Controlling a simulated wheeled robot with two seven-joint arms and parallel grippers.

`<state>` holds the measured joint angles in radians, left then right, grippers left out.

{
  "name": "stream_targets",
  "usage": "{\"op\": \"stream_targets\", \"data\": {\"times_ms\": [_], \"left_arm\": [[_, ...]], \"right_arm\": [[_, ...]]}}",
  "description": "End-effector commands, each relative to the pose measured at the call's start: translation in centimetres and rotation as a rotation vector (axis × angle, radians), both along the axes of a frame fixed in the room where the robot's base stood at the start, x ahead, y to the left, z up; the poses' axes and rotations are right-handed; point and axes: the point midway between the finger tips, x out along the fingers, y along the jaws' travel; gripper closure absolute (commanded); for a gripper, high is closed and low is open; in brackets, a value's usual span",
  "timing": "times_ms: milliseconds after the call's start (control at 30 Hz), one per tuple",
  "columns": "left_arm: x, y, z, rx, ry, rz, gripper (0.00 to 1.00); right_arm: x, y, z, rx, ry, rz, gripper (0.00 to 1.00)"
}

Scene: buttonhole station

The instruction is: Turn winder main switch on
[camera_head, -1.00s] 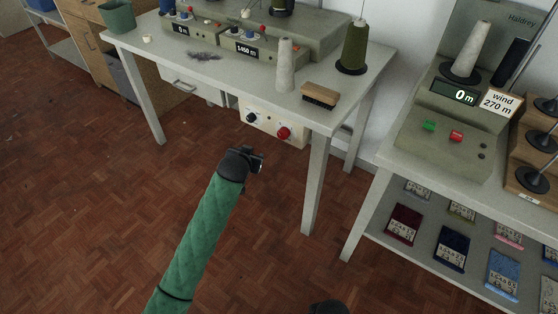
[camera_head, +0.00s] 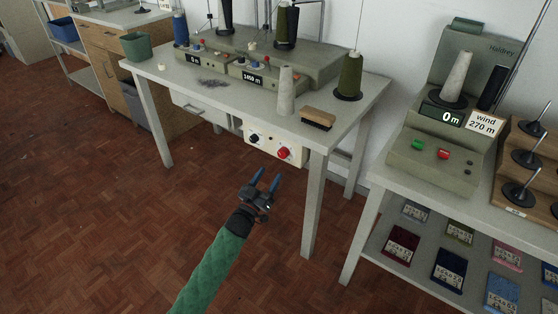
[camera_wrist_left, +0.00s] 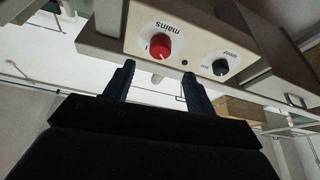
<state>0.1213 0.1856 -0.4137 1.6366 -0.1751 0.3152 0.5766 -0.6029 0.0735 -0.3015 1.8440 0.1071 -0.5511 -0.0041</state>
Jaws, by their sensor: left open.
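A cream control panel (camera_head: 262,146) hangs under the front edge of the winder table. It carries a red knob (camera_head: 283,153) on the right and a black knob (camera_head: 255,138) on the left. In the left wrist view, upside down, the red knob (camera_wrist_left: 160,47) is labelled "mains" and the black knob (camera_wrist_left: 220,67) "speed". I cannot tell which setting the red knob points to. My left gripper (camera_head: 268,177) is open and empty, below and in front of the panel, apart from it. In the wrist view its fingers (camera_wrist_left: 156,70) point at the panel. My right gripper is out of view.
The table (camera_head: 218,98) bears winding machines, a white cone (camera_head: 286,92), a green cone (camera_head: 349,76) and a brush (camera_head: 318,118). A table leg (camera_head: 314,205) stands right of my gripper. Another bench with a "Haldrey" unit (camera_head: 440,160) is at right. Floor in front is clear.

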Motion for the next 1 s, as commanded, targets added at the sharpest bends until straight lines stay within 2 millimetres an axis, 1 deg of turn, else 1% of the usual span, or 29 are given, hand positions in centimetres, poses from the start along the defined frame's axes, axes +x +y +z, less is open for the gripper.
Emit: {"op": "stream_targets", "data": {"times_ms": [167,500,600,800,1000], "left_arm": [[0.8,-0.5,0.5,-0.017,0.009,-0.007,0.44],[4.5,-2.8,2.3,-0.015,0.010,-0.006,0.44],[5.4,-3.3,2.6,-0.013,0.012,-0.005,0.44],[6.1,-3.8,2.9,-0.015,0.013,-0.006,0.44],[6.2,-3.8,2.9,-0.014,0.012,-0.006,0.44]], "right_arm": [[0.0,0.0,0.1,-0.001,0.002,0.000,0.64],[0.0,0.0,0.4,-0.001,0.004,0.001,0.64],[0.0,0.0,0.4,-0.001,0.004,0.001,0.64],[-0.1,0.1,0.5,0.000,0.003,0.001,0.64],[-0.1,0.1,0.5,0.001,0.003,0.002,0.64]]}}
